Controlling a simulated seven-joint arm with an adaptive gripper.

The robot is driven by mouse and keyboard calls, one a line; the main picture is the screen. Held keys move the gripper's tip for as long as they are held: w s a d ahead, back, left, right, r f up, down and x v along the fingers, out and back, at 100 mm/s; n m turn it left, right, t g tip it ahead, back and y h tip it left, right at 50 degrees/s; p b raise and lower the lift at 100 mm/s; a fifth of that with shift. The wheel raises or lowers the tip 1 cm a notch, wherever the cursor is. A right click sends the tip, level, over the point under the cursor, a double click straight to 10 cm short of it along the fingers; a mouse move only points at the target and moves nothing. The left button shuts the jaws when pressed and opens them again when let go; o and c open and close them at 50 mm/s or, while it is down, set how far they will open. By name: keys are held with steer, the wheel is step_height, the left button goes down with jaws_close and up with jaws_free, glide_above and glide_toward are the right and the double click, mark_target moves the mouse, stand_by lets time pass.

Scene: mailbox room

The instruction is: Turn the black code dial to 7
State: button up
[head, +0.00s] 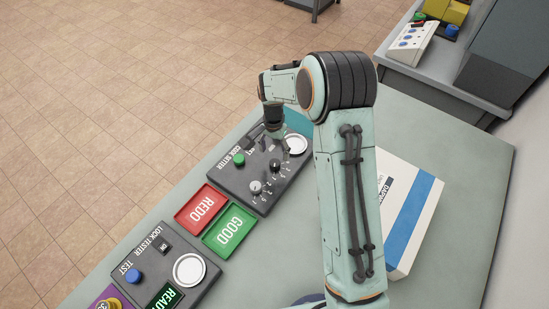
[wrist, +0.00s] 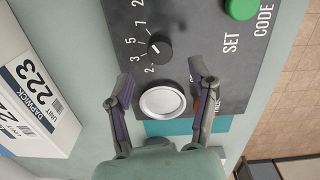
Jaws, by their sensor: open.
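The dark code setter panel (head: 262,200) lies on the table in the head view. Its black code dial (wrist: 159,48) shows in the wrist view with printed numbers beside it, among them 2, 3, 5 and 7. A pale mark is on the dial, but I cannot tell surely which number it points to. In the head view the dial (head: 274,166) is small. My gripper (wrist: 162,82) is open and empty, its fingers apart on either side of the silver round plate (wrist: 162,102), short of the dial. It also shows over the panel's far end in the head view (head: 271,136).
A green SET button (wrist: 240,8) is on the same panel, and a second, grey knob (head: 255,187) shows in the head view. Red REDO (head: 201,208) and green GOOD (head: 229,229) trays lie nearby. A white-and-blue box (head: 408,215) stands right of my arm.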

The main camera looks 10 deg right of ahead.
step_height(320, 180, up, 7)
stand_by(0.3)
steer(key=n, duration=0.2)
glide_above(275, 162)
step_height(275, 162, down, 6)
steer(key=shift+a+r, duration=0.1)
step_height(275, 162, down, 6)
steer(key=shift+f, duration=0.15)
steer(key=shift+c, duration=0.2)
jaws_close()
